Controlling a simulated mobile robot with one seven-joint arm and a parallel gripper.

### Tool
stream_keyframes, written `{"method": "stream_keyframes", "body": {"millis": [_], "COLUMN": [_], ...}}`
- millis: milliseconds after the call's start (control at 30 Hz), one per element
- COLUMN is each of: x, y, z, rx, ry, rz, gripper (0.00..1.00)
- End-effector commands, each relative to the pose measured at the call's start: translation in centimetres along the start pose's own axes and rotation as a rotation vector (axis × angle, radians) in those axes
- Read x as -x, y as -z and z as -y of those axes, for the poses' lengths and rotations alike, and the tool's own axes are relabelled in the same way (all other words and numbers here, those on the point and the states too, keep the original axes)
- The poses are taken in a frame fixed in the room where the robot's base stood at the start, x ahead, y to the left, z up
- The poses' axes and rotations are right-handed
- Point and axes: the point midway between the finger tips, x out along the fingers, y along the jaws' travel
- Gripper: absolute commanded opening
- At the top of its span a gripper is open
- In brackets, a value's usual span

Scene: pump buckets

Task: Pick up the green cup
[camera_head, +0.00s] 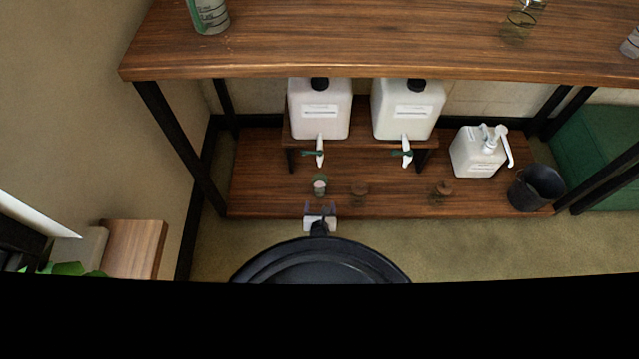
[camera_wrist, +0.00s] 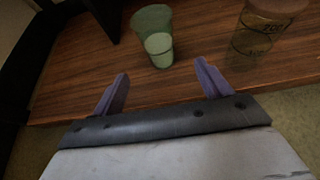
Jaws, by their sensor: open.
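The green cup (camera_head: 320,186) stands upright on the low wooden shelf, in front of the left white container. In the wrist view the green cup (camera_wrist: 153,36) is translucent green with a pale label, just beyond my fingertips and roughly between them. My gripper (camera_head: 320,208) is at the shelf's front edge, close in front of the cup. In the wrist view my gripper (camera_wrist: 161,77) has its two purple fingers spread wide, with nothing between them. The fingers do not touch the cup.
A brownish transparent cup (camera_wrist: 262,30) stands close to the right; it also shows in the head view (camera_head: 360,190). Another brown cup (camera_head: 443,188), a pump bottle (camera_head: 480,152) and a black bucket (camera_head: 538,187) are farther right. Two white containers (camera_head: 320,110) with taps stand behind, under the upper tabletop (camera_head: 380,45).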

Motion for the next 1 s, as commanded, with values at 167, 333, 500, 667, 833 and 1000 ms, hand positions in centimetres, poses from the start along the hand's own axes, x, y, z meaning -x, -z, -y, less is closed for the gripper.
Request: {"method": "stream_keyframes", "body": {"millis": [167,333,500,667,833,1000], "x": [-3.2,-5.6,-7.1,-7.5,-8.4,-10.4], "y": [0.6,0.5,0.2,0.1,0.3,0.7], "z": [0.0,0.0,0.0,0.1,0.0,-0.1], "rx": [0.005,0.005,0.007,0.007,0.007,0.007], "ry": [-0.001,0.0,-0.002,-0.001,0.0,-0.001], "rz": [0.003,0.003,0.002,0.0,0.0,0.002], "gripper": [0.77,0.77,0.77,0.77,0.77,0.77]}}
